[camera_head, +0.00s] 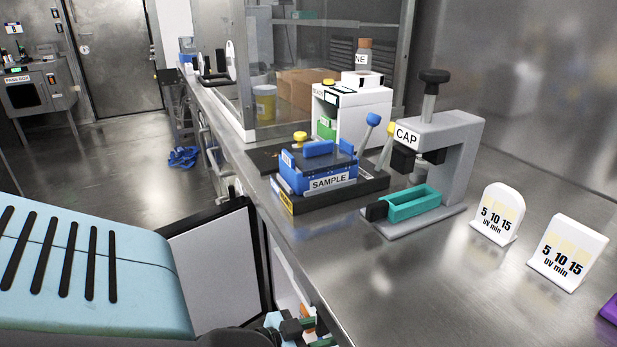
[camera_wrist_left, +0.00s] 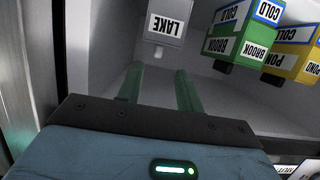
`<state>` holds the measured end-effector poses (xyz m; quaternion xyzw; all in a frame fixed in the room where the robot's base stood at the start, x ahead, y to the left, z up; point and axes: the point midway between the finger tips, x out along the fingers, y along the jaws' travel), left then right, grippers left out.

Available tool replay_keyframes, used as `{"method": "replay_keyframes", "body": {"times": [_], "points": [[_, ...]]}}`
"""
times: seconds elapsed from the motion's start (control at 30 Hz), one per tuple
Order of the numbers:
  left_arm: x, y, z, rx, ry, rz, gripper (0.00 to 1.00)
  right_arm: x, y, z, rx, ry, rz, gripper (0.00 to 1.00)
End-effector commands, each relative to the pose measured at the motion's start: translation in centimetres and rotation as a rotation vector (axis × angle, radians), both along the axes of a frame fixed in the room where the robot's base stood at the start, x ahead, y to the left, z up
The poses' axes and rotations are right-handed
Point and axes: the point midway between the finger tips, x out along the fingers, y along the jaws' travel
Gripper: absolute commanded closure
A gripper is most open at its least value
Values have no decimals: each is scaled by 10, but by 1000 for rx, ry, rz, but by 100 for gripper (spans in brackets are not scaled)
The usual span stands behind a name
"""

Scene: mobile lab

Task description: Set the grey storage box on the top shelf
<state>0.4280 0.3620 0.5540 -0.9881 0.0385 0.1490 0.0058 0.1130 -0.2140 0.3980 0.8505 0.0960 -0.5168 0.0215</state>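In the left wrist view, a light grey box (camera_wrist_left: 168,27) labelled LAKE stands inside a pale compartment, with a small light knob on the side facing me. Its label appears upside down. My left gripper (camera_wrist_left: 158,74) has two green fingers, spread apart and empty, pointing towards this box. The fingertips are short of the box, with the knob roughly in line with the gap between them. I cannot make out the top shelf. My right gripper is not in view.
A green box (camera_wrist_left: 232,47) labelled BROOK and a yellow box (camera_wrist_left: 291,55) labelled POND stand right of the grey box. In the head view, an open door (camera_head: 215,262) stands beside my arm. The steel counter (camera_head: 400,285) holds a blue sample rack (camera_head: 318,168) and a press (camera_head: 458,150).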

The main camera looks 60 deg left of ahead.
Motion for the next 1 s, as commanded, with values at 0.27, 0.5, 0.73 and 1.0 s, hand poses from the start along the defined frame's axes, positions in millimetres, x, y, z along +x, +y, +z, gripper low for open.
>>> {"method": "replay_keyframes", "body": {"times": [0.27, 0.5, 0.73, 1.0], "points": [[-23, 2, 0, 0, 0, 0, 64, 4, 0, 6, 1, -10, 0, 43], [-24, 2, 0, 0, 0, 0, 64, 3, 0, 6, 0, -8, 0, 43], [-45, -8, -22, 2, 68, 1, 64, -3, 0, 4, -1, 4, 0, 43], [-190, -80, -121, 34, 481, -40, 64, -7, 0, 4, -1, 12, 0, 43]]}}
